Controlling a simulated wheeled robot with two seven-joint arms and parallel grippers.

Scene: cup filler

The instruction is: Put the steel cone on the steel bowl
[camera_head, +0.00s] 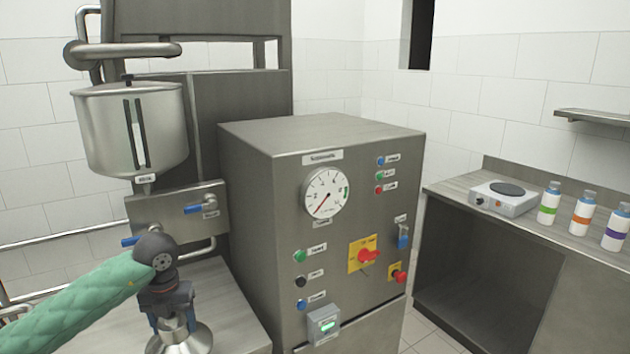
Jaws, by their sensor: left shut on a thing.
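My left gripper (174,322) points down at the lower left, above the steel worktop. Its fingers are shut on the narrow top of a shiny steel piece, which looks like the steel cone (184,342). The piece flares out downward, and its lower part is cut off by the bottom edge of the picture. I cannot make out a separate steel bowl, so I cannot tell whether the cone touches one. My right gripper is not in view.
A steel tank (102,130) hangs above the worktop (226,305), with a blue-handled valve panel (160,212) below it. A control cabinet (262,215) stands close on the right. A side counter (455,190) holds a hot plate (503,203) and several bottles (582,215).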

